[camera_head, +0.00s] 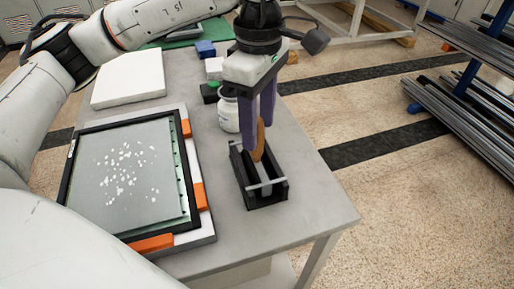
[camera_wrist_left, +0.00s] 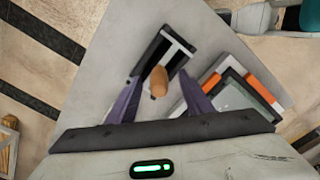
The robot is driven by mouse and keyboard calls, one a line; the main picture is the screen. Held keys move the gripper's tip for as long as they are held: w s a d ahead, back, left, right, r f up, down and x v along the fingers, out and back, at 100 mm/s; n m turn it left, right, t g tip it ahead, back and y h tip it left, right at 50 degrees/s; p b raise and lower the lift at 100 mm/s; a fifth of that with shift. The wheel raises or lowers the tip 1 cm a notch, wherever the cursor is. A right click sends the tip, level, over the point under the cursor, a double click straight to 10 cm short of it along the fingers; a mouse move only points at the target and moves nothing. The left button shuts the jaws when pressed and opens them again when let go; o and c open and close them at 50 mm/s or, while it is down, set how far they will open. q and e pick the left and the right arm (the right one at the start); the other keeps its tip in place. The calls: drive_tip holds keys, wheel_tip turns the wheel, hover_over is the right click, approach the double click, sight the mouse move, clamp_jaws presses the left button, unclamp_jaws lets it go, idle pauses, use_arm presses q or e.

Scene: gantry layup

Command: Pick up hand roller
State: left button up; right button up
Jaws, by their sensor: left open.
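The hand roller (camera_head: 259,141) has a brown handle and stands upright in a small black holder (camera_head: 266,198) near the table's right edge. In the left wrist view the roller's handle (camera_wrist_left: 159,82) shows end-on, in front of the black holder (camera_wrist_left: 150,55). My left gripper (camera_head: 260,135) points down over the holder with its purple fingers on either side of the handle. In the wrist view the left gripper (camera_wrist_left: 160,100) is open, and the handle's end lies between and slightly beyond the fingers. Whether a finger touches it is unclear. My right gripper is not in view.
A framed panel with white flakes (camera_head: 125,175) and orange corner clamps lies left of the holder. A white bottle (camera_head: 229,112), a white block (camera_head: 128,78) and small blue and black boxes stand behind. The grey table (camera_head: 315,190) is bare right of the holder.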

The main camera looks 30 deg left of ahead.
sight(257, 151)
use_arm(q)
drive_tip(key=shift+w+a+f, duration=0.1)
drive_tip(key=shift+a+f, duration=0.05)
drive_tip(key=shift+f, duration=1.2)
drive_tip(key=shift+a+f, duration=0.1)
drive_tip(key=shift+f, duration=1.25)
clamp_jaws()
